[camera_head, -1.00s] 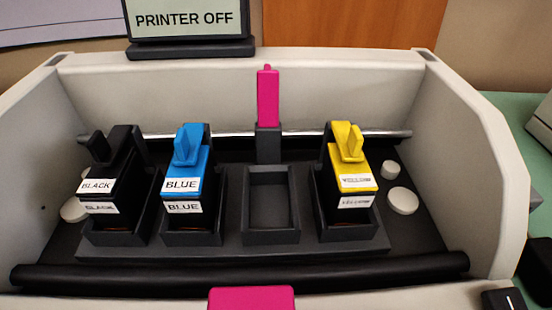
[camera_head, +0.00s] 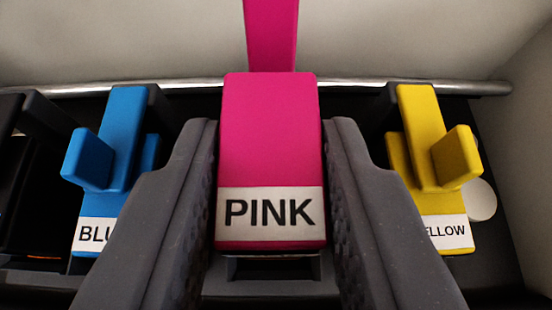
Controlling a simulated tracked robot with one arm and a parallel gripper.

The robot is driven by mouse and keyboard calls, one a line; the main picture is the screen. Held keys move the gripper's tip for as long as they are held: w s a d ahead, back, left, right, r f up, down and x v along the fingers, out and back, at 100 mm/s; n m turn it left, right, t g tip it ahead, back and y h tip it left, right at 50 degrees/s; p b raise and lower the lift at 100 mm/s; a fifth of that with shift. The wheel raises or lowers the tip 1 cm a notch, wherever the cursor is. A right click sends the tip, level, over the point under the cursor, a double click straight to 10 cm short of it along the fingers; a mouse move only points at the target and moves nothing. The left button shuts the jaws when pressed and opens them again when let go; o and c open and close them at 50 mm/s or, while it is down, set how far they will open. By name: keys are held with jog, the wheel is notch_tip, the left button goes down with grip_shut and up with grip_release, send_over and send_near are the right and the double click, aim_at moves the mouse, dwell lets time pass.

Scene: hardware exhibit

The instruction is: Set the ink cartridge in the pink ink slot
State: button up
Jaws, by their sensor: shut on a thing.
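The pink ink cartridge (camera_head: 270,130), with a white PINK label, fills the middle of the view. My gripper (camera_head: 270,145) is shut on it, with one grey finger along each side. The cartridge is over the dark pink ink slot (camera_head: 270,268), whose front part shows just below the cartridge's lower edge. The rest of the slot is hidden behind the cartridge, so I cannot tell whether the cartridge's bottom is inside it. The pink lever (camera_head: 270,35) stands upright behind the cartridge.
The blue cartridge (camera_head: 122,130) is close on the left and the yellow cartridge (camera_head: 420,120) close on the right, each beside a finger. Part of the black cartridge holder (camera_head: 40,130) shows at far left. A metal rod (camera_head: 350,88) runs across behind.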

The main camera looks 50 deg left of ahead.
aim_at(273, 256)
jog(key=shift+f+b, duration=0.3)
jog(key=shift+f, duration=1.25)
jog(key=shift+f, duration=0.2)
jog(key=o, duration=0.9)
jog(key=shift+o, duration=0.2)
jog(key=shift+r, duration=0.2)
jog(key=shift+s+d+r, duration=0.15)
jog(key=shift+d, duration=0.05)
jog(key=p+v, duration=0.1)
jog(key=v, duration=1)
jog(key=shift+s+d, duration=0.15)
jog(key=shift+s, duration=0.1)
